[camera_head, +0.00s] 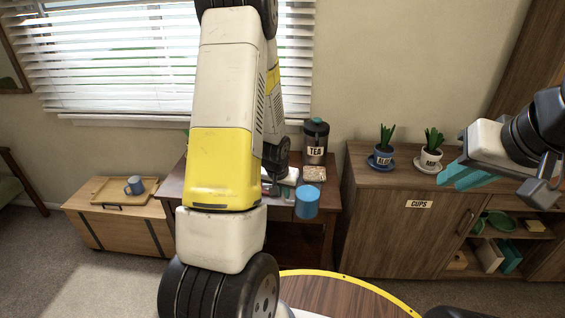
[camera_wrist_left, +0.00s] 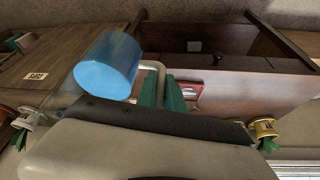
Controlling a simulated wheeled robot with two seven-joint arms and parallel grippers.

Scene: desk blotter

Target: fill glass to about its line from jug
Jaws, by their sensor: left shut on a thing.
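A blue cylindrical vessel with a pale handle, seemingly the jug (camera_head: 307,201), is in front of the dark desk in the head view. It also shows large in the left wrist view (camera_wrist_left: 106,66). My left gripper (camera_wrist_left: 163,90) is shut on its handle with green fingers, beside the body. In the head view my left arm hides much of the desk. My right gripper (camera_head: 466,176), with teal fingers, is in the air at the right; its opening is unclear. I cannot make out a glass or a fill line, nor any liquid level in the jug.
A jar labelled TEA (camera_head: 315,142) stands at the desk's back. A cabinet labelled CUPS (camera_head: 400,226) at the right bears two potted plants (camera_head: 383,146). A yellow-rimmed round surface (camera_head: 345,297) is in front.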

